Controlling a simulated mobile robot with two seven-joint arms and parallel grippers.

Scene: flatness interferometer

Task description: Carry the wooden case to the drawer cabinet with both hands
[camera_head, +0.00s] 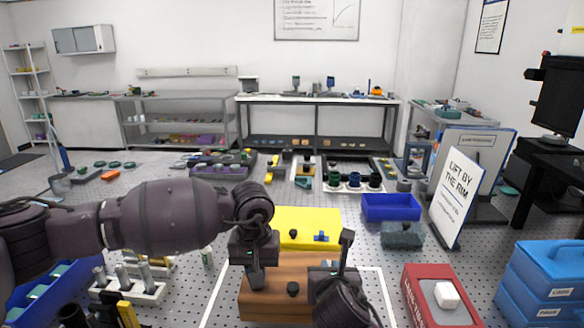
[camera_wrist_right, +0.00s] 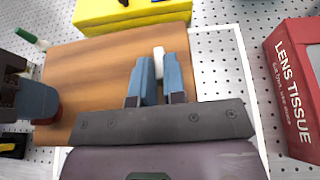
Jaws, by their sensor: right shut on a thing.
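The wooden case (camera_head: 272,301) lies flat on the perforated table in front of me, and its brown top fills much of the right wrist view (camera_wrist_right: 95,70). My right gripper (camera_head: 333,266) is over the right part of the case; in the wrist view its blue-grey fingers (camera_wrist_right: 158,80) are close together at a small pale part on the top, shut on the case. My left gripper (camera_head: 257,274) points down at the case's left part. Its fingertips are not clear. A blue drawer cabinet (camera_head: 548,285) with labelled fronts stands at the far right.
A yellow case (camera_head: 305,222) lies just behind the wooden case. A red lens tissue box (camera_head: 425,305) stands to its right. A blue bin (camera_head: 391,207) and a leaning "lift by the rim" sign (camera_head: 455,197) are farther back right. White-topped racks (camera_head: 130,284) stand left.

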